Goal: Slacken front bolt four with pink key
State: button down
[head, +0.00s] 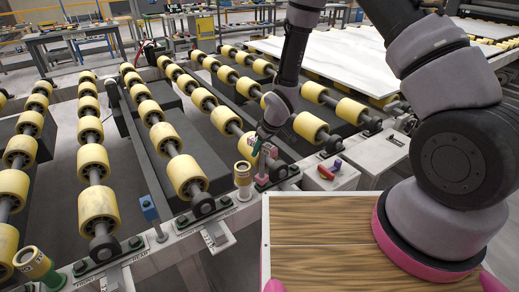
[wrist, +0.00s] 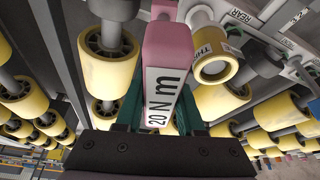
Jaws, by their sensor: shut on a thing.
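My gripper (head: 262,146) is shut on the pink key (head: 266,163), above the front rail near the picture's middle. In the wrist view the pink key (wrist: 168,65) is a block marked "20 N m" between teal fingers (wrist: 188,112), pointing away from the camera. Its far end lies close to the rail fittings; I cannot tell whether it touches a bolt. A REAR label (wrist: 239,16) also shows in the wrist view. I cannot make out which bolt is front four.
A blue key (head: 149,208) stands on the rail to the left. Yellow cups (head: 243,178) stand on the rail, one close left of my gripper. Roller rows (head: 160,135) fill the area behind. A box with a red and purple switch (head: 329,170) is to the right.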

jog(key=shift+f, duration=0.75)
dwell(0.4)
jog(key=shift+s+r+n+g, duration=0.2)
jog(key=shift+r+n+g, duration=0.55)
jog(key=shift+n, duration=1.7)
jog(key=shift+s+r+n+g, duration=0.35)
jog(key=shift+n+g, duration=0.7)
jog(key=shift+n, duration=1.45)
jog(key=shift+s+r+n+g, duration=0.1)
jog(key=shift+r+n+g, duration=0.7)
jog(key=shift+n, duration=1.65)
